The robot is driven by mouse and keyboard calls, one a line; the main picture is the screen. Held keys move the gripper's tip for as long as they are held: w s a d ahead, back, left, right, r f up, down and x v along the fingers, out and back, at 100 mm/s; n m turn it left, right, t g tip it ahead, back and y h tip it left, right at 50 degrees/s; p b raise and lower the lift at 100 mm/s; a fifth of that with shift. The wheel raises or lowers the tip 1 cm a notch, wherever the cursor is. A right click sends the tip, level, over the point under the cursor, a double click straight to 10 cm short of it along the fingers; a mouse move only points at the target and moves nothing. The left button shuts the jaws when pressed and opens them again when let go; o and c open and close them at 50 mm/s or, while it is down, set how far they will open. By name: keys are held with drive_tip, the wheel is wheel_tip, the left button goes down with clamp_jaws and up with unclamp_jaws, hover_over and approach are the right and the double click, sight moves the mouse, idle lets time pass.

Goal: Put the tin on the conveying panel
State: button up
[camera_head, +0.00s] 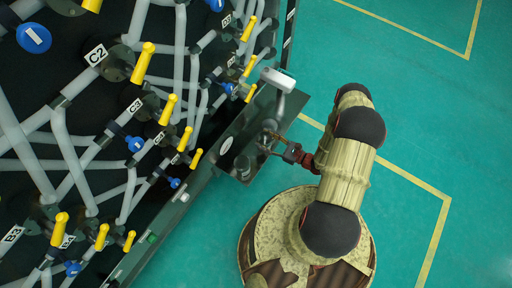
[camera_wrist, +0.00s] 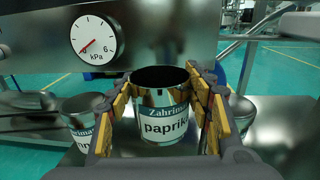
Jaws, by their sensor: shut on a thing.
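A shiny metal tin (camera_wrist: 162,118) labelled "Zahrima paprika" stands upright between the yellow-padded fingers of my gripper (camera_wrist: 162,100) in the wrist view. The fingers are shut on its two sides, and its dark top faces up. In the head view my gripper (camera_head: 272,143) reaches left over a narrow steel surface (camera_head: 236,168) at the edge of the machine; the tin is too small to make out there. I cannot tell which surface is the conveying panel, or whether the tin touches what is under it.
Two more tins stand close by, one left (camera_wrist: 84,122) and one right (camera_wrist: 240,112) of my gripper. A steel wall with a kPa gauge (camera_wrist: 94,40) rises behind the held tin. A pipe rack with yellow handles (camera_head: 168,108) fills the left; green floor (camera_head: 420,110) is clear at right.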

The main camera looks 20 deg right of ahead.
sight(264, 142)
drive_tip(key=a+f, duration=0.1)
drive_tip(key=w+a+f+b, duration=0.1)
drive_tip(key=f, duration=0.1)
drive_tip(key=a+f, duration=0.1)
drive_tip(key=shift+w+f, duration=0.2)
drive_tip(key=shift+w, duration=0.15)
drive_tip(key=shift+w+a+f+b, duration=0.15)
drive_tip(key=shift+f+b, duration=0.45)
drive_tip(key=shift+f, duration=0.35)
drive_tip(key=shift+a+f+b, duration=0.15)
drive_tip(key=shift+f+b, duration=0.45)
drive_tip(key=shift+f, duration=0.3)
drive_tip(key=shift+f, duration=0.15)
drive_tip(key=o, duration=1.1)
drive_tip(key=shift+o, duration=0.3)
